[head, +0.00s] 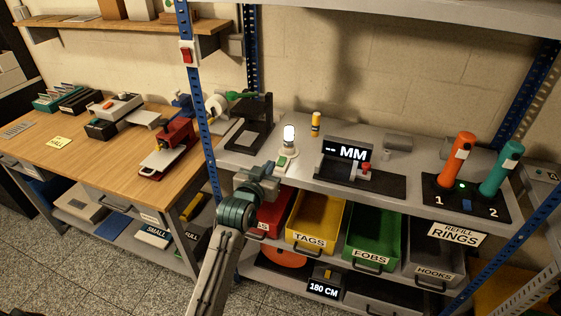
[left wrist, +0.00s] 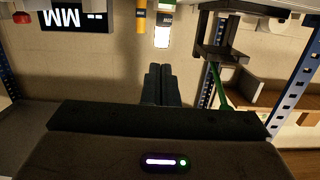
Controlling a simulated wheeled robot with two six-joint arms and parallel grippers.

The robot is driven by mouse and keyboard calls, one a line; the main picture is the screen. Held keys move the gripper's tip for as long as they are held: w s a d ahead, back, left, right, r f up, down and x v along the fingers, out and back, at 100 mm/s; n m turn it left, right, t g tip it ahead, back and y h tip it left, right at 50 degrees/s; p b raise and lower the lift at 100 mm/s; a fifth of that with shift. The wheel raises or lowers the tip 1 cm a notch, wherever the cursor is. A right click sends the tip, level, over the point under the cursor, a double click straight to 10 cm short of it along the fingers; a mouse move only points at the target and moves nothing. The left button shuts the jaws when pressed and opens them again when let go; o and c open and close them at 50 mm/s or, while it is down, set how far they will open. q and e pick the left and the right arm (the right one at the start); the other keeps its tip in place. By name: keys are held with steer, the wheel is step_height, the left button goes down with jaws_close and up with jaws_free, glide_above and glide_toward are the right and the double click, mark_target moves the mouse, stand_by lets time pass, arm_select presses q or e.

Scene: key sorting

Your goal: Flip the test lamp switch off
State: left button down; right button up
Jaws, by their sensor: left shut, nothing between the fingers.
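The test lamp (head: 289,135) stands upright on the grey shelf and its white tube is glowing. In the left wrist view, which is upside down, the shut fingers (left wrist: 161,85) point toward the glowing lamp (left wrist: 162,37). My right gripper is not in view.
A yellow cylinder (head: 316,123) stands right of the lamp, and a display reading MM (head: 348,151) further right. A black stand (head: 250,128) is on the left. Labelled bins, such as the yellow TAGS bin (head: 314,220), sit below. A red switch (head: 187,54) is on the blue post.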

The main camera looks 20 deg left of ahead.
arm_select(q)
steer(key=shift+w+a, duration=0.1)
steer(key=p, duration=0.3)
glide_above(281, 165)
steer(key=shift+f, duration=0.6)
step_height(281, 165, down, 3)
steer(key=shift+r+p, duration=0.15)
steer(key=shift+p, duration=0.2)
steer(key=shift+a+f, duration=0.1)
steer(key=shift+f, duration=0.55)
steer(key=shift+f, duration=0.15)
